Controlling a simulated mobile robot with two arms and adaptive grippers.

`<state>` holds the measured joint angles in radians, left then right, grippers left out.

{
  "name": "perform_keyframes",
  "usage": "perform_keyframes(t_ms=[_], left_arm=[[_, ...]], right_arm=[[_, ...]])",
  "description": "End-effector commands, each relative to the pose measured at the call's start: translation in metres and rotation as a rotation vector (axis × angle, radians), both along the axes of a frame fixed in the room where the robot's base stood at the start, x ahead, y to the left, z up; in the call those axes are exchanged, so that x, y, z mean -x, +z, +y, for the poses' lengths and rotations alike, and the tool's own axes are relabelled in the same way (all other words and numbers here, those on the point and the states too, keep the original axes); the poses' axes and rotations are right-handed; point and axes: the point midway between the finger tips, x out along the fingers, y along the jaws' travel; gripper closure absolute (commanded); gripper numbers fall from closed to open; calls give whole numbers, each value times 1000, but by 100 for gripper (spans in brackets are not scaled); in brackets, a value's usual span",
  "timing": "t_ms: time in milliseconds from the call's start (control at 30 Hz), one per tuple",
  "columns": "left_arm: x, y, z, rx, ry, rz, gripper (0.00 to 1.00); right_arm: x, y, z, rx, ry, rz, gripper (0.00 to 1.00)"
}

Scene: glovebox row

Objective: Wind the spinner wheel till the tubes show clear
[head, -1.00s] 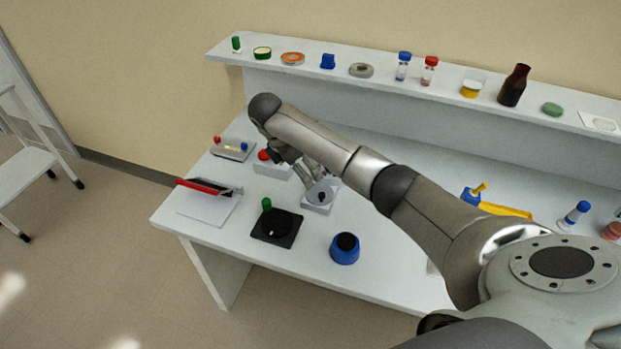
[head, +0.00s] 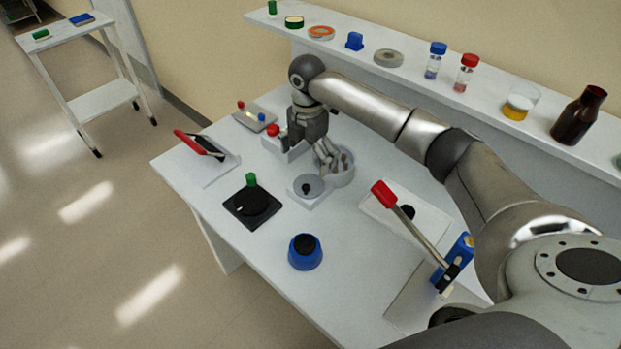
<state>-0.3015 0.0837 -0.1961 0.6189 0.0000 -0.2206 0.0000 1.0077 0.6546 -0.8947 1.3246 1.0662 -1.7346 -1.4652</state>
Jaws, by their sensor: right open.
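A grey disc wheel (head: 317,184) with a small black knob sits on a white base on the table, left of middle in the head view. I take it for the spinner wheel. My left gripper is not in view.
A black turntable with a green peg (head: 251,181), a blue pot (head: 305,256) and a red-handled device (head: 190,142) stand to the left and front. A red-tipped lever (head: 383,195) rises at right. The shelf (head: 415,78) behind holds vials and a brown bottle.

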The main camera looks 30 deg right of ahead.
Motion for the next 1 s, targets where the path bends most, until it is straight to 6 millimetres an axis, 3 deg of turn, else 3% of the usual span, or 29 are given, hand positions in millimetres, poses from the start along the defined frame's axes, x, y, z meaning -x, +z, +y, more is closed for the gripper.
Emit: perform_keyframes(t_ms=[167, 433, 600, 833, 1000], left_arm=[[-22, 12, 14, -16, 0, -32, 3], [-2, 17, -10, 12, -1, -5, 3], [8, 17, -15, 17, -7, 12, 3], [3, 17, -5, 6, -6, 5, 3], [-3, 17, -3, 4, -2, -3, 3]], right_arm=[[2, -35, 0, 1, -1, 6, 3], [1, -75, 0, 1, -1, 4, 3], [1, -85, -1, 3, -1, 1, 3], [1, -85, -1, 3, -1, 1, 3], [1, -85, -1, 2, -1, 0, 22]])
